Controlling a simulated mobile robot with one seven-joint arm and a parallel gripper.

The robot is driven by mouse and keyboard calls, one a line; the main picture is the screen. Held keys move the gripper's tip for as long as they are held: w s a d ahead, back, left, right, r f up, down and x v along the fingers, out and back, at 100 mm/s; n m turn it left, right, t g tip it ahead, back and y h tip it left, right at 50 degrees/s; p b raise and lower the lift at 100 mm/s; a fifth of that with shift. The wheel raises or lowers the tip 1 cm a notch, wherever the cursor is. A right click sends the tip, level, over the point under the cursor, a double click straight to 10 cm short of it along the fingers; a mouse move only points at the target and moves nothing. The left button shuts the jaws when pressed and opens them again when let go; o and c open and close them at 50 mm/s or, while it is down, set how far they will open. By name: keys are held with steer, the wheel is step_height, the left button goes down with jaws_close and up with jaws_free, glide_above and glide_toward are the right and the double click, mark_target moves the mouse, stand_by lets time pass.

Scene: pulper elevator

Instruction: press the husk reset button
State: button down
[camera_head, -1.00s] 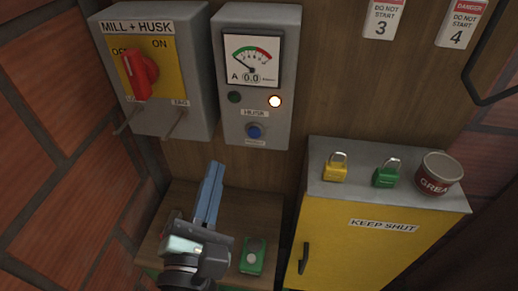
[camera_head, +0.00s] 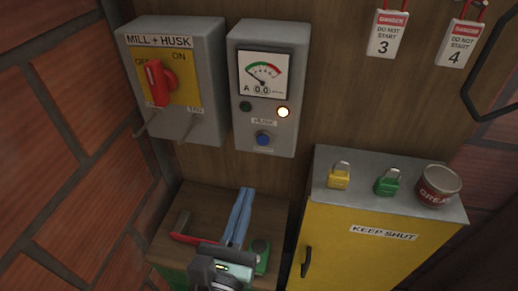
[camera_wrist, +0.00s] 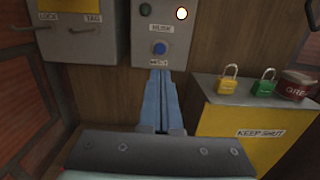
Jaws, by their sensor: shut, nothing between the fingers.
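The husk reset button is a round blue button (camera_head: 263,139) low on the grey HUSK box (camera_head: 290,140), under the HUSK label. It also shows in the wrist view (camera_wrist: 160,48), just above my fingertips. My gripper (camera_head: 244,192) is below the box in the head view, with its blue fingers shut and empty, pointing up toward the button. In the wrist view the fingertips (camera_wrist: 160,72) appear just under the button; I cannot tell how far in front of it they are. The box also has a dial, a lit white lamp (camera_head: 283,112) and a dark green lamp (camera_head: 245,106).
The MILL + HUSK box (camera_head: 210,90) with a red rotary switch (camera_head: 158,82) is to the left. A yellow cabinet (camera_head: 335,250) with padlocks and a grease tin (camera_head: 438,185) stands to the right. A red-handled tool (camera_head: 188,238) and a green object (camera_head: 261,255) lie beneath my gripper.

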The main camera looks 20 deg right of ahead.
mark_target(263, 142)
steer(key=p+x, duration=0.2)
steer(key=x, duration=0.9)
steer(key=shift+p, duration=0.35)
steer(key=shift+w, duration=0.1)
